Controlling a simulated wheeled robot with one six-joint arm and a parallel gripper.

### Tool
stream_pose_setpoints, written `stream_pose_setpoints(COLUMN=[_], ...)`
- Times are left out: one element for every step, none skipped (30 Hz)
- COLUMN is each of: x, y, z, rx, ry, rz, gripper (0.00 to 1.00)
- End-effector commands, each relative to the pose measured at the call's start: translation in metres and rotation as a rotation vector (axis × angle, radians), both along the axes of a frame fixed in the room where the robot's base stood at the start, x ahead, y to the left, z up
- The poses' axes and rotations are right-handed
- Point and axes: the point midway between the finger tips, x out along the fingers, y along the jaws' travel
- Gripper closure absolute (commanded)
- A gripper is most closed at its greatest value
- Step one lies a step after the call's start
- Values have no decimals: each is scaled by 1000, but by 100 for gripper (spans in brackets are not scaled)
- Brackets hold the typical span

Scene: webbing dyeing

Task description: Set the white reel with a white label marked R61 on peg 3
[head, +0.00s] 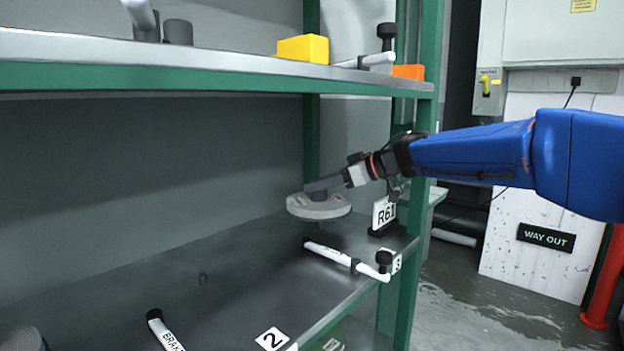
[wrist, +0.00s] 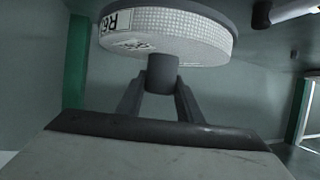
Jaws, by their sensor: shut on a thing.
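The white reel (head: 318,208) hangs level below my gripper (head: 322,188), above the shelf board and clear of it. In the wrist view my gripper (wrist: 162,84) is shut on the dark hub of the reel (wrist: 190,45). A white label reading "R6", its end cut off by the curve, shows on the reel's rim. The number plate 3 (head: 396,263) is on the shelf's front edge. Behind it lies a white lever (head: 330,252) with a dark knob, below and right of the reel. I cannot make out a separate upright peg at place 3.
A card marked R61 (head: 384,215) stands on a dark base by the green post (head: 407,300). A lever marked "BRAK" (head: 172,342) and plate 2 (head: 271,339) are at front left. Another reel (head: 20,338) is lower left. The upper shelf (head: 200,62) overhangs.

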Motion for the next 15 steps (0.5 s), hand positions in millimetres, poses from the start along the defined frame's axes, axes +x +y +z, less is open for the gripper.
stream_pose_setpoints(x=[-1,-1,-1,-1,-1,0,0,0,0,0,0,0,0,0,0], y=[0,0,0,0,0,0,0,0,0,0,0,0,0,0,0], z=[1,0,-1,-1,-2,-4,-5,-7,-9,-11,-13,-16,-18,-20,-22], rx=[1,1,1,1,1,1,1,1,1,1,1,1,1,1,1], ry=[-1,-1,-1,-1,0,0,0,0,0,0,0,0,1,1,1], rz=[0,0,1,0,1,0,0,0,0,0,0,0,1,1,1], gripper=[100,100,100,100,100,100,100,100,100,100,100,100,100,100,100])
